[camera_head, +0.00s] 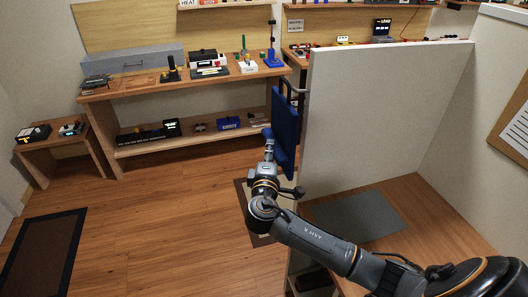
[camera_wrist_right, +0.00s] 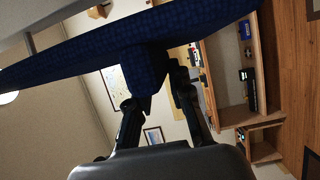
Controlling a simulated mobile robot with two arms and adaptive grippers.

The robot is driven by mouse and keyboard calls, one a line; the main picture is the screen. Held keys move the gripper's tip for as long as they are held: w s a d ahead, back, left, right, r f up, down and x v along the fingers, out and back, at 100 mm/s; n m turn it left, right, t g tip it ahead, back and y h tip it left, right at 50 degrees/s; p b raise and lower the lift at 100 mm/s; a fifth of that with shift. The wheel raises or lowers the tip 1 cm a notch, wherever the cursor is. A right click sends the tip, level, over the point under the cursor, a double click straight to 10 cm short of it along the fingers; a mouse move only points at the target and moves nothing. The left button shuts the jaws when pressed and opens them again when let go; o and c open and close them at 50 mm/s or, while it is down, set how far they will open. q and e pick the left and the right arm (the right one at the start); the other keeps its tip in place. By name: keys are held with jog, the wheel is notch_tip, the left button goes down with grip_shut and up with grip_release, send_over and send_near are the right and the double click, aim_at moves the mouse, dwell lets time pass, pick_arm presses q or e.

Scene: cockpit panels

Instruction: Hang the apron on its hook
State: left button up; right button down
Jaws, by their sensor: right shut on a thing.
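The blue apron (camera_head: 285,135) hangs upright and flat beside the near end of the white partition. In the right wrist view the apron (camera_wrist_right: 90,58) stretches across the upper part of the picture. My right gripper (camera_head: 268,134) is at the apron's left side, and its two fingers (camera_wrist_right: 157,92) are shut on a blue block-like part of it. A dark metal bracket (camera_head: 291,87), which looks like the hook, sticks out from the partition end at the apron's top. I cannot tell whether the apron rests on it. My left gripper is not in view.
The white partition (camera_head: 385,110) stands just right of the apron. A wooden workbench (camera_head: 180,90) with tools and a lower shelf is behind on the left. A small side table (camera_head: 55,145) stands at far left. The wooden floor (camera_head: 160,220) in front is clear apart from mats.

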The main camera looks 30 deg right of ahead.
aim_at(280, 150)
jog(key=shift+s+d, duration=0.2)
jog(key=shift+d, duration=0.55)
jog(key=shift+s+d, duration=0.15)
jog(key=shift+d, duration=0.6)
jog(key=shift+s+d+f+b, duration=0.15)
jog(key=shift+d+f+b, duration=0.5)
jog(key=shift+f, duration=0.25)
jog(key=c, duration=1.1)
grip_release()
jog(key=shift+f, duration=0.1)
jog(key=shift+s+a, duration=0.1)
jog(key=shift+s, duration=0.05)
jog(key=v, duration=1.1)
jog(key=shift+s+a, duration=0.15)
jog(key=shift+s, duration=0.2)
